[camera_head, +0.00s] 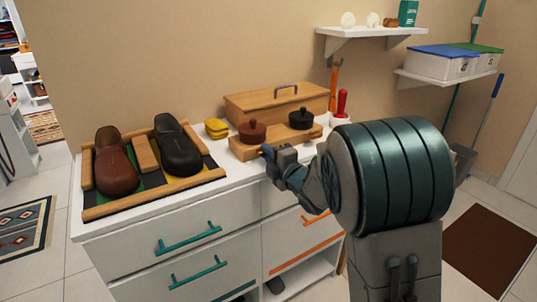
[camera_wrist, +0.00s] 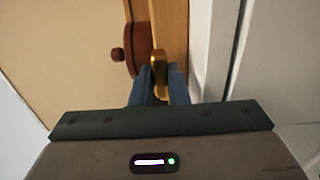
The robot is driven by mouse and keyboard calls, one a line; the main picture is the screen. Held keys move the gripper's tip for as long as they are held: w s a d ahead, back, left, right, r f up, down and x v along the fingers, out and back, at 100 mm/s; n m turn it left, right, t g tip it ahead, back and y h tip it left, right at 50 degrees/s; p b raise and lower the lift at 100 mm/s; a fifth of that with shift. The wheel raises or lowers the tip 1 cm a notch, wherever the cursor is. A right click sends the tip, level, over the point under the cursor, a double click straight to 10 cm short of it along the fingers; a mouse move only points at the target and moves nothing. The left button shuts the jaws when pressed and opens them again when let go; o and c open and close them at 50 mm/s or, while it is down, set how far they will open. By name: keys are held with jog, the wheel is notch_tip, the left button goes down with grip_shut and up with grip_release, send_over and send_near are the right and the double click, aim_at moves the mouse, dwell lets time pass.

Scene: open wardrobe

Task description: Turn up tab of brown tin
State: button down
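The brown tin (camera_head: 252,132) sits on a wooden tray (camera_head: 243,152) on the white counter, with a round knob on its lid. It also shows in the wrist view (camera_wrist: 138,50), beside the wooden edge of the tray (camera_wrist: 172,25). A small gold tab (camera_wrist: 159,72) juts out by the tin in the wrist view. My gripper (camera_wrist: 161,84) is at the tray's front edge, with its two blue fingers on either side of the tab. The gap is narrow, and I cannot tell whether both fingers press on the tab.
A black tin (camera_head: 301,119) stands on the same tray, right of the brown one. A wooden box (camera_head: 277,103) is behind. Yellow pads (camera_head: 216,128) and a shoe rack (camera_head: 152,198) with two shoes lie left. Drawers (camera_head: 185,240) are below my gripper.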

jog(key=shift+m+b, duration=0.3)
jog(key=shift+b, duration=0.1)
jog(key=m+b, duration=0.2)
jog(key=m, duration=0.1)
jog(key=shift+f, duration=0.1)
jog(key=m+b, duration=0.1)
jog(key=m, duration=0.9)
jog(key=m+p, duration=0.1)
jog(key=m, duration=0.3)
jog(key=shift+m, duration=0.3)
dwell(0.3)
jog(key=c, duration=1.7)
grip_release()
